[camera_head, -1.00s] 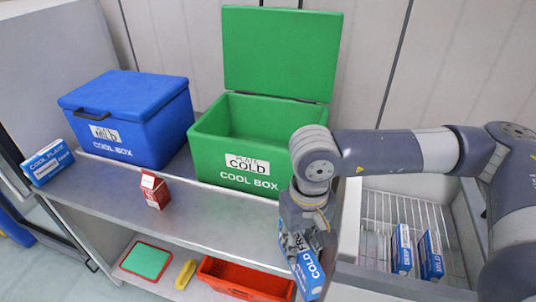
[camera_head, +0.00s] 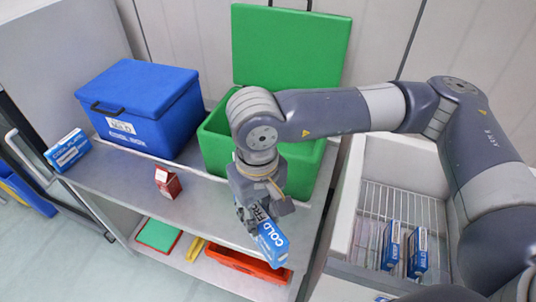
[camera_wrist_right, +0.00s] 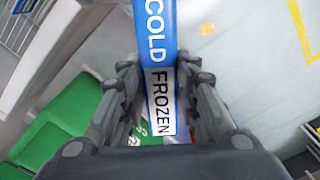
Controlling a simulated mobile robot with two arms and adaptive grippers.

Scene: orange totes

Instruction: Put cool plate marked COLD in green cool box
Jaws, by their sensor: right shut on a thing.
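My right gripper (camera_head: 262,207) is shut on a blue and white cool plate (camera_head: 272,243) that reads COLD and, on its white part, FROZEN. In the right wrist view the plate (camera_wrist_right: 155,40) stands between the two fingers. The gripper holds it above the front edge of the shelf, in front of the green cool box (camera_head: 215,150). The green box is open, its lid (camera_head: 290,45) raised at the back. My right arm hides much of the box's front and inside. My left gripper is not in view.
A closed blue cool box (camera_head: 140,108), a cool plate box (camera_head: 67,150) and a red carton (camera_head: 168,182) stand on the shelf (camera_head: 120,180). Below are a green-red tray (camera_head: 159,236) and a red crate (camera_head: 240,268). Two plates (camera_head: 391,246) stand in the white freezer (camera_head: 345,215) at right.

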